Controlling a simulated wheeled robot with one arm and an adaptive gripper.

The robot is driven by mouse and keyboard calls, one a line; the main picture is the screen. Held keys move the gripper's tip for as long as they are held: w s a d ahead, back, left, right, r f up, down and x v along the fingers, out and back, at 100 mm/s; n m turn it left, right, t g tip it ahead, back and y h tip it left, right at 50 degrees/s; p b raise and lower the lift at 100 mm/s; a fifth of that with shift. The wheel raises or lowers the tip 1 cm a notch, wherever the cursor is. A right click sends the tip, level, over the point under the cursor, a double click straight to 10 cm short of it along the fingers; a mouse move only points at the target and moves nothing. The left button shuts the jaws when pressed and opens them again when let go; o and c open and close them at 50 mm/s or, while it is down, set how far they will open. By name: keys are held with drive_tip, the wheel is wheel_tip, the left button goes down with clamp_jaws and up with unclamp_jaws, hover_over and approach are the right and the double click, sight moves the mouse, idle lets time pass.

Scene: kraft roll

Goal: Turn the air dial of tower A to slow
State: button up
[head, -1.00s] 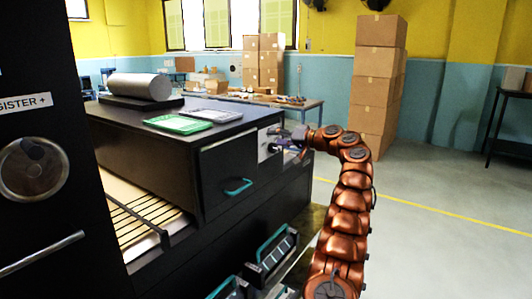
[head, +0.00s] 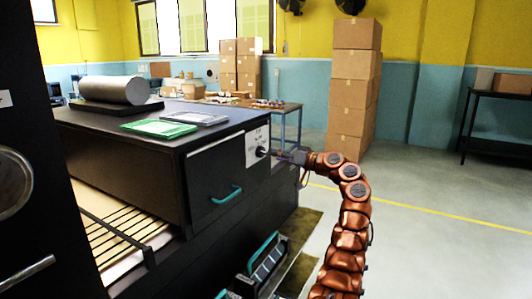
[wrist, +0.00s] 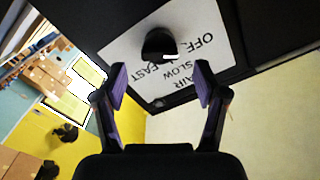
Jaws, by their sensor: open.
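The air dial (wrist: 157,43) is a black knob with a white mark on a white plate (wrist: 118,52) lettered OFF, SLOW, FAST and AIR. In the wrist view the plate appears upside down. The white mark is on the knob's lower right edge, facing the lettering; I cannot tell exactly which word it points to. In the head view the dial (head: 261,151) is on the black machine's front right corner. My gripper (wrist: 160,80) is open, its two purple-padded fingers apart and empty, short of the dial. In the head view my gripper (head: 279,154) is just right of the dial.
A drawer with a teal handle (head: 227,195) is left of the dial. A green tray (head: 159,128), a grey tray (head: 199,118) and a grey roll (head: 112,90) are on top. Stacked boxes (head: 352,90) stand behind. Open floor (head: 440,230) is at the right.

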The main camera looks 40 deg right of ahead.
sight(266, 153)
drive_tip(key=p+x, duration=0.1)
drive_tip(key=x, duration=0.3)
drive_tip(key=shift+r, duration=0.1)
drive_tip(key=shift+w+a, duration=0.15)
drive_tip(key=shift+w, duration=0.4)
drive_tip(key=c, duration=1.1)
drive_tip(key=shift+c, duration=0.2)
